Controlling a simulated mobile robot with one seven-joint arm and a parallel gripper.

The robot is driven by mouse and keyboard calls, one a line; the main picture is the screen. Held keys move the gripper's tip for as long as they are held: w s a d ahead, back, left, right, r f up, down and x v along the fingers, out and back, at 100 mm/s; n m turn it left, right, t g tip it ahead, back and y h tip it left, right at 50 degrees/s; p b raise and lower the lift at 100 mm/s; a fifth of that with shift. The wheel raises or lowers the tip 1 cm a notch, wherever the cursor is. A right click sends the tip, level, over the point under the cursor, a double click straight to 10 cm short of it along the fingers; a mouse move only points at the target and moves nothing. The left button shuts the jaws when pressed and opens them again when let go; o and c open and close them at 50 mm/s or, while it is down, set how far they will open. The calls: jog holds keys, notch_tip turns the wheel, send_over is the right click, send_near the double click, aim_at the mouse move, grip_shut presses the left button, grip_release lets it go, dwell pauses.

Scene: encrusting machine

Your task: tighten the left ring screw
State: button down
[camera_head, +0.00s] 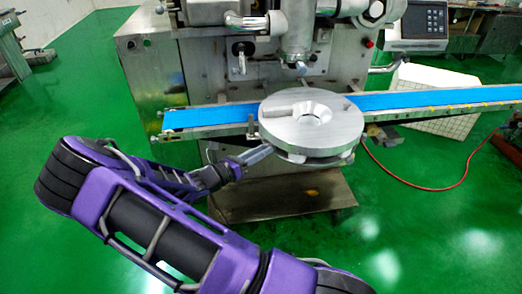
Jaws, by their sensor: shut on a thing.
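The round grey metal ring head (312,128) sits in front of the machine, over the blue belt. It has a central hole and a short bar on top. My gripper (262,153) reaches up from the lower left to the ring's left lower edge. Its narrow jaws are shut on the left ring screw, which is mostly hidden by the jaws and the ring's rim; its exact seating cannot be told. A small upright post (252,128) stands beside the ring's left rim, just above the jaws.
The blue conveyor belt (210,116) runs behind the ring. The steel machine body (155,75) rises behind, with a nozzle (297,40) above the ring. A control box (424,22) is at the upper right. A red cable (440,186) lies on the green floor, which is open at left.

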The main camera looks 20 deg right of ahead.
jog(key=shift+m+b, duration=3.8)
jog(key=shift+m, duration=10.8)
jog(key=c, duration=0.6)
grip_release()
jog(key=shift+a, duration=0.15)
